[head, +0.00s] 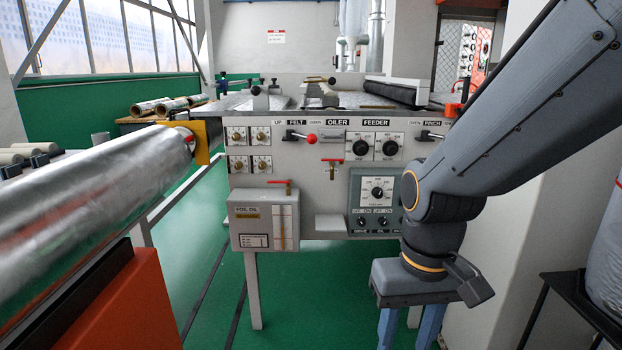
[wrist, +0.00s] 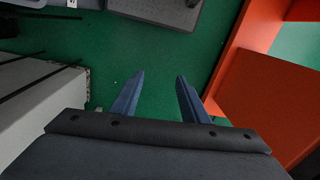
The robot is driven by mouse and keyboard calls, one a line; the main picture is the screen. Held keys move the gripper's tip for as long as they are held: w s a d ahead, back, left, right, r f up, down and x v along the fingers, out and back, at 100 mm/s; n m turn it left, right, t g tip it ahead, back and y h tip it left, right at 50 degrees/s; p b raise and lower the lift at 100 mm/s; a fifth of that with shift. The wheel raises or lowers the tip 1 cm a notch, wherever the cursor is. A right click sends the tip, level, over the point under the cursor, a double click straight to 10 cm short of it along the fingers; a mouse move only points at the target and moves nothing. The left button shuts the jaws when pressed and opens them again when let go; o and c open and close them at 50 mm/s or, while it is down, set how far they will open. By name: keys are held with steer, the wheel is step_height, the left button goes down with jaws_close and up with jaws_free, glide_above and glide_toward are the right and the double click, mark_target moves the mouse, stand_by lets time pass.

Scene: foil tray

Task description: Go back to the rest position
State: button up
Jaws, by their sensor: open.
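My gripper hangs from my arm at the right of the head view, pointing down, with its blue fingers (head: 407,325) running toward the bottom edge. In the wrist view my gripper (wrist: 157,80) is open, its two blue fingers apart with only green floor between them. It holds nothing. In the head view it is in front of the grey machine's (head: 325,215) right part, below the panel with the FEEDER dials (head: 376,146).
A large foil roll (head: 90,215) lies at the left above an orange frame (head: 130,305). A FOIL OIL box (head: 263,220) and a red-knobbed lever (head: 311,138) are on the machine's front. A black stand (head: 585,300) is at the right. Green floor (head: 205,260) shows between roll and machine.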

steer(key=d+r+m+p, duration=0.1)
steer(key=d+r+p, duration=0.4)
steer(key=p, duration=0.5)
steer(key=shift+s+r, duration=0.15)
steer(key=shift+s, duration=0.15)
stand_by(0.5)
